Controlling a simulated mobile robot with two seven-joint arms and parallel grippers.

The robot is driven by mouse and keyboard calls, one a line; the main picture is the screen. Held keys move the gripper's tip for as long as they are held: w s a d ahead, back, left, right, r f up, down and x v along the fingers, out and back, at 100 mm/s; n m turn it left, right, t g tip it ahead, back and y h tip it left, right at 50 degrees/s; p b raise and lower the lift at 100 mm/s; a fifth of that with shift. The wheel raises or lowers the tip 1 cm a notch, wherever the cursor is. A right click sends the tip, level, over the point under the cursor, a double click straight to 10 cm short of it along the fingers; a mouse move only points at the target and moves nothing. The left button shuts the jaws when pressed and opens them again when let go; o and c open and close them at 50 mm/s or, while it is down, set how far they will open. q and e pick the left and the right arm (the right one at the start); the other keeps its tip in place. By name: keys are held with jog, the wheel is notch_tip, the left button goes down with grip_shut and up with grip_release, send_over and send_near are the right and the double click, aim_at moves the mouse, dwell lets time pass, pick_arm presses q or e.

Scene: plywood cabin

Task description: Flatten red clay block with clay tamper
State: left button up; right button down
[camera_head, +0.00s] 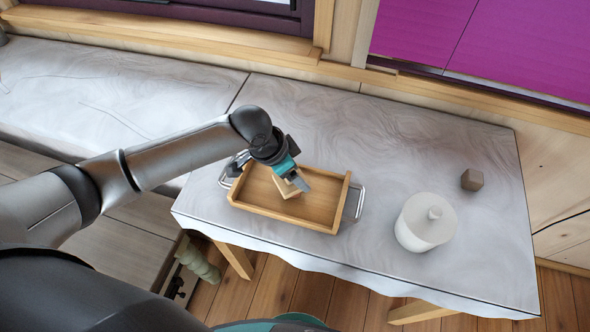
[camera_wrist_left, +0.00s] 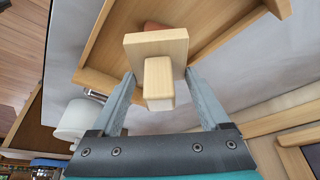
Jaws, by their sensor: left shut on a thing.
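A light wooden clay tamper (camera_head: 286,188), a square plate with a block handle, is in my left gripper (camera_head: 298,183). The gripper is shut on its handle. In the left wrist view, the tamper (camera_wrist_left: 157,47) shows between the fingers of the left gripper (camera_wrist_left: 162,85). The tamper is over the wooden tray (camera_head: 252,204). A small part of the red clay block (camera_wrist_left: 156,26) shows past the plate's edge in the left wrist view; the rest is hidden. I cannot tell whether plate and clay touch. In the head view the clay is hidden. My right gripper is not in view.
The tray with metal handles stands on a grey-white marbled table (camera_head: 350,110). A white lidded jar (camera_head: 424,226) stands to its right, with a small brown faceted block (camera_head: 472,180) beyond it. The table is clear behind the tray; its front edge is close.

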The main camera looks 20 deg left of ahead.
pick_arm(q)
jog(key=shift+s+f+p, duration=0.15)
jog(key=shift+f+p, duration=1.05)
jog(key=shift+p, duration=0.4)
dwell(4.4)
dwell(0.3)
notch_tip(320, 180, up, 3)
jog(key=p, duration=0.3)
jog(key=shift+r, duration=0.15)
jog(key=shift+r+p, duration=0.7)
jog(key=shift+r, duration=0.55)
jog(key=shift+w+r, duration=0.2)
jog(key=shift+r, duration=1.05)
